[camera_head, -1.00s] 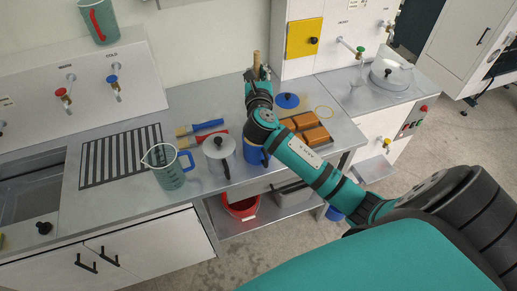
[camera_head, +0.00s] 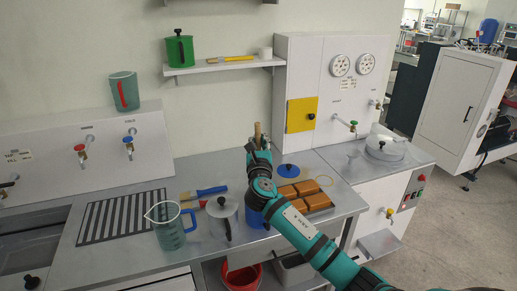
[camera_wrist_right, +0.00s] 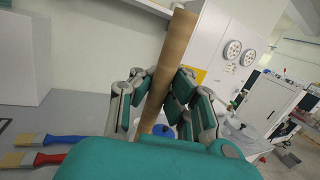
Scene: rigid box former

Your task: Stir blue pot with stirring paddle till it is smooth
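The wooden stirring paddle (camera_head: 258,133) stands nearly upright in my right gripper (camera_head: 258,146), its top end showing above the fingers. In the right wrist view, the fingers (camera_wrist_right: 160,100) are closed around the light-brown round shaft (camera_wrist_right: 176,50). The paddle's lower end is hidden behind the gripper and arm. The blue pot (camera_head: 254,216) stands on the counter, largely covered by my right arm; its inside cannot be seen. I cannot tell whether the paddle reaches into it. A blue lid with a dark knob (camera_head: 289,171) lies behind it. My left gripper is not in view.
Left of the pot stand a grey lidded pot (camera_head: 223,219) and a clear jug with a blue handle (camera_head: 171,228). Brushes (camera_head: 205,192) lie behind them. Orange-brown blocks (camera_head: 304,194) lie on the right. A shelf (camera_head: 220,66) holds a green pot (camera_head: 179,48).

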